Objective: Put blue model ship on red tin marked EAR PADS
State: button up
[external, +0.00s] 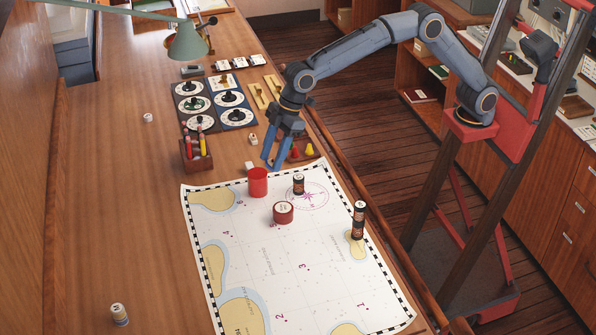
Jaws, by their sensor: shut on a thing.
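My gripper (272,162) points down over the desk, just beyond the chart's far edge, and is shut. Bright blue shows at its fingertips, where the blue model ship and the fingers are hard to tell apart; no blue ship shows elsewhere. A low red tin (283,213) with a pale label on its lid stands on the chart, nearer the camera than my gripper. Its lettering is too small to read. A taller plain red cylinder (258,182) stands between that tin and my gripper.
A small dark tin (298,185) and a dark stack (359,220) stand on the chart (270,275). Small red (295,153) and yellow (309,150) pieces sit right beside my gripper. A pencil box (196,155) and dials (200,104) lie left. The chart's near part is clear.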

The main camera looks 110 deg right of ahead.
jog(key=r+n, duration=0.1)
send_over(281, 209)
jog(key=s, duration=0.1)
jog(key=f, duration=0.3)
jog(key=f+p, duration=0.1)
jog(key=f, duration=0.1)
jog(key=shift+s+d, duration=0.25)
jog(key=shift+d, duration=0.1)
jog(key=shift+y, duration=0.3)
jog(key=shift+f+p, duration=0.8)
jog(key=shift+f, duration=1.55)
jog(key=shift+f, duration=0.15)
jog(key=o, duration=1)
